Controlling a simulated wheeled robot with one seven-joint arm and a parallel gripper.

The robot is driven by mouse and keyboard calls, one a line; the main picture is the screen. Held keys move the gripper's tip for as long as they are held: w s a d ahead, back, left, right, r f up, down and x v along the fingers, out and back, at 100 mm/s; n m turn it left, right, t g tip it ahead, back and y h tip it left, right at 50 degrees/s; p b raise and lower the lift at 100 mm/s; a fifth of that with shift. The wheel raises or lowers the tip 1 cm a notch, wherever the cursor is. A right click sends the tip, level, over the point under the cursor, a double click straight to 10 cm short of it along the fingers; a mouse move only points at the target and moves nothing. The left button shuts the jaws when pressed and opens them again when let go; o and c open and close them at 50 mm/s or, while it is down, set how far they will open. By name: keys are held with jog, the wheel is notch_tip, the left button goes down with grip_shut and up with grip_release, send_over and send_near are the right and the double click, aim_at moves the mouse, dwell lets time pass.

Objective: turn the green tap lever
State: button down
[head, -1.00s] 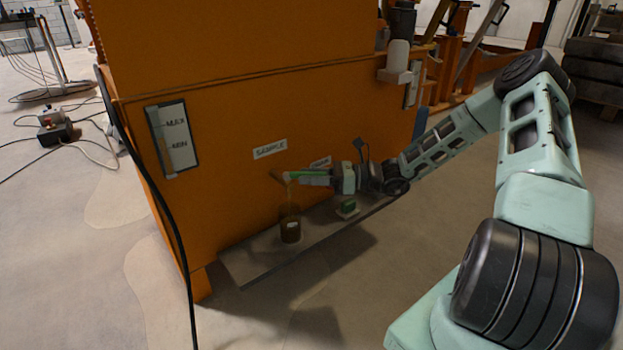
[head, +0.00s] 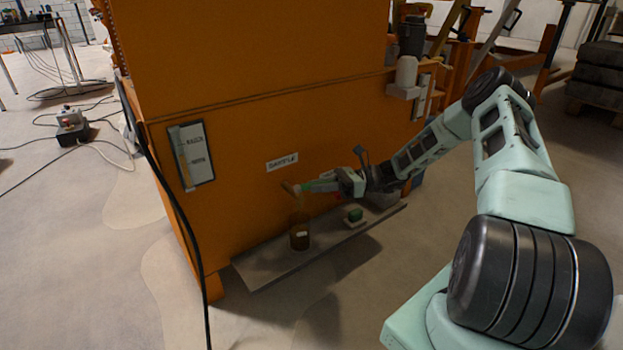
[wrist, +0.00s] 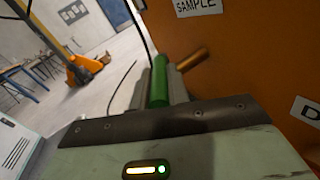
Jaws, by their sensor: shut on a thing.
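The green tap lever (wrist: 160,85) stands between the two fingers of my gripper (wrist: 159,93) in the wrist view. My gripper is shut on it. In the head view my gripper (head: 318,186) reaches the orange panel below the SAMPLE label (head: 282,162), and only a little green shows between its fingers. The copper-coloured tap spout (wrist: 192,60) sticks out just right of the lever in the wrist view. A thin brownish streak hangs below the spout in the head view, above a brown jar (head: 299,238).
The jar stands on a grey shelf (head: 270,264) along the panel's foot. A small green-topped block (head: 354,215) sits right of it. A black cable (head: 178,215) hangs down the panel's left edge. A level gauge (head: 192,156) is left of the label.

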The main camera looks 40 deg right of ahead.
jog(key=shift+w+d+n+g+y, duration=0.1)
jog(key=shift+w+n+g+y, duration=0.25)
jog(key=shift+n+g, duration=0.65)
jog(key=shift+w+d+n+g+y, duration=0.15)
jog(key=shift+w+n+g, duration=0.35)
jog(key=shift+g, duration=0.9)
jog(key=shift+w+d+n+g+y, duration=0.1)
jog(key=shift+w+n+g+y, duration=0.2)
jog(key=shift+n+g, duration=0.75)
jog(key=shift+g, duration=0.35)
jog(key=c, duration=1.3)
grip_release()
jog(key=shift+c, duration=0.2)
jog(key=shift+p, duration=0.35)
